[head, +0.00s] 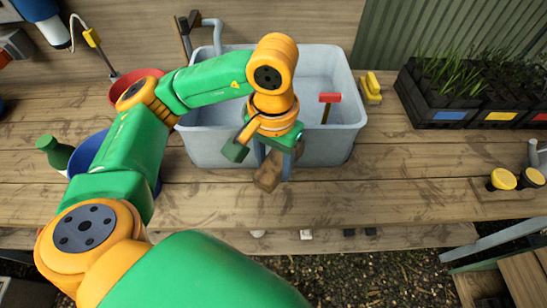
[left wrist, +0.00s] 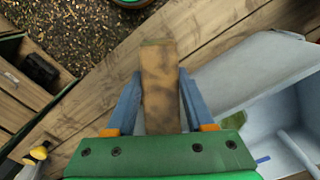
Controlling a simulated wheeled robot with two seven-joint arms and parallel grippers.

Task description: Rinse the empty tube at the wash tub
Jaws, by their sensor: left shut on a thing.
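The tube (head: 267,174) is a brown, mud-smeared, squarish piece, and its inside cannot be seen. My left gripper (head: 273,160) is shut on it, one finger on each side. In the left wrist view the tube (left wrist: 160,92) sits between the blue-grey fingers of the gripper (left wrist: 160,76), its far end beyond their tips. The wash tub (head: 345,135) is a pale grey-blue basin on the bench. In the head view the tube shows in front of the tub's near wall. The tub (left wrist: 245,75) is at the right in the left wrist view. My right gripper is not in view.
A red-headed tool (head: 329,98) shows in the tub. A yellow block (head: 371,88) lies right of it. Black planters (head: 440,107) stand farther right. A blue bowl (head: 84,158), red bowl (head: 125,83) and green bottle (head: 52,150) stand left.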

